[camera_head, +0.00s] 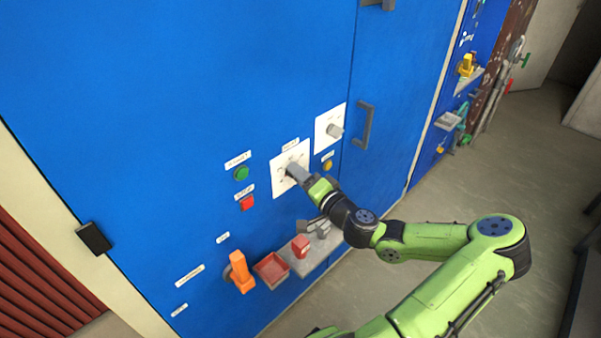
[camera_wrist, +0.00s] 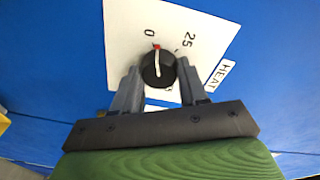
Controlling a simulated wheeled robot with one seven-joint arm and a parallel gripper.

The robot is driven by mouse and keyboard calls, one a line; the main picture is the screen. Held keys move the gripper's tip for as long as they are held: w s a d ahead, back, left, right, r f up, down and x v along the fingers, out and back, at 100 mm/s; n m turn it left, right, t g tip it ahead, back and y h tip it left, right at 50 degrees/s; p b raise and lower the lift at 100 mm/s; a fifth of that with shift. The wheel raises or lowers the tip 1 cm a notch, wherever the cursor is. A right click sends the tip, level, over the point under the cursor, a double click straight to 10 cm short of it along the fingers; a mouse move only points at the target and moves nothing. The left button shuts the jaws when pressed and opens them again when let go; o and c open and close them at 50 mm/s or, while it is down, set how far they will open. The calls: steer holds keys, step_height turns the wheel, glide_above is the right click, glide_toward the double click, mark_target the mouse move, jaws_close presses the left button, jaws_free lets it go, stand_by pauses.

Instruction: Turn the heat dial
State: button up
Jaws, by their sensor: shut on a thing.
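The heat dial (camera_wrist: 158,68) is a round black knob with a white pointer line and a red mark at its edge, on a white plate (camera_wrist: 125,20). The pointer's red end is near the "0"; a "25" is printed to its right, and a "HEAT" label (camera_wrist: 222,72) is beside the plate. My gripper (camera_wrist: 158,80) is shut on the dial, one finger on each side. In the head view my gripper (camera_head: 291,172) reaches the white plate (camera_head: 283,184) on the blue cabinet and hides the dial.
Right of the plate is another white plate with a grey knob (camera_head: 335,131). Left are a green button (camera_head: 241,173) and a red button (camera_head: 247,203). Below are an orange handle (camera_head: 241,272), a red tray (camera_head: 271,270) and a grey shelf (camera_head: 318,254). A door handle (camera_head: 364,125) sticks out at right.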

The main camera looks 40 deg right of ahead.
steer(key=m+p, duration=0.4)
steer(key=m+g+y+p, duration=0.1)
steer(key=m+p, duration=0.4)
steer(key=shift+d+r+p, duration=0.1)
steer(key=shift+r+p, duration=0.05)
steer(key=shift+p, duration=0.15)
stand_by(0.3)
steer(key=o, duration=1.1)
steer(key=shift+c, duration=0.2)
steer(key=s+r, duration=0.1)
steer(key=s, duration=1.4)
steer(key=shift+s+a+r, duration=0.25)
steer(key=shift+s, duration=0.1)
